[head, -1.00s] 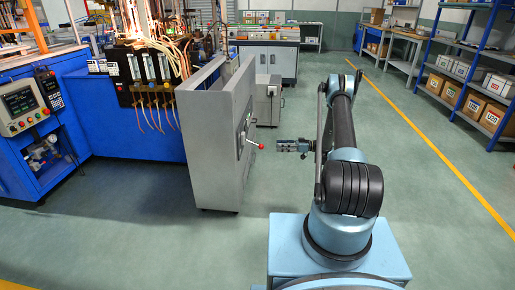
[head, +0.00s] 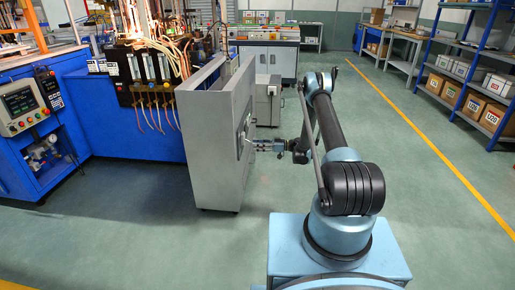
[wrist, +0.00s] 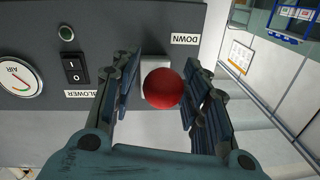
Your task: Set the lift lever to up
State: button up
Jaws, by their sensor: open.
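The lift lever shows in the wrist view as a red ball knob (wrist: 163,88), with a pale part of the lever behind it. A "DOWN" label (wrist: 185,39) is on the panel beside it. My gripper (wrist: 160,95) is open, with its two ribbed fingers on either side of the knob. Whether the fingers touch the knob cannot be told. In the head view my gripper (head: 258,145) is at the panel side of the grey cabinet (head: 213,145), and the red knob is hidden there.
The panel (wrist: 120,20) also carries a black switch labelled "BLOWER" (wrist: 75,68), a round button (wrist: 66,33) and an "AIR" gauge (wrist: 18,78). A blue machine (head: 110,125) stands left of the cabinet. The floor right of my arm is clear.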

grip_shut()
dwell(0.4)
jog(key=shift+a+r, duration=0.1)
